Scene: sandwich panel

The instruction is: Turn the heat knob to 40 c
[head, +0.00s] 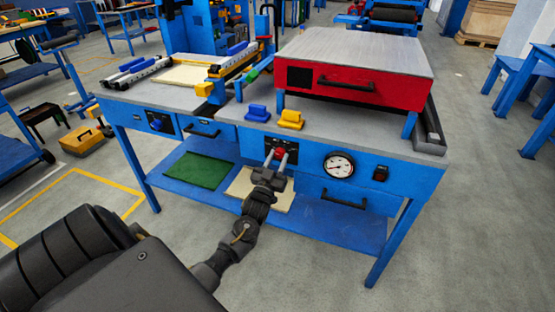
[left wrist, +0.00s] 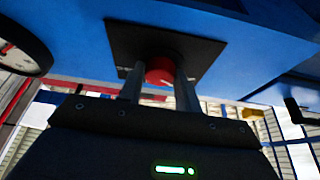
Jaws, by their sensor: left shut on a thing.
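The red heat knob (head: 280,152) sits on a dark square plate (head: 253,150) on the blue front of the workbench. My left gripper (head: 278,157) reaches up to it from below and is shut on it. In the left wrist view the red knob (left wrist: 160,70) is between the two fingers of my left gripper (left wrist: 160,80), in front of the dark plate (left wrist: 122,42). The knob's scale and pointer cannot be read. My right gripper is not in view.
A round gauge (head: 339,165) and a dark switch (head: 381,174) are right of the knob. A red press (head: 350,75) with a grey top stands on the bench (head: 200,110). Blue (head: 258,113) and yellow (head: 291,119) pieces lie near the front edge. A lower shelf (head: 310,220) is below.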

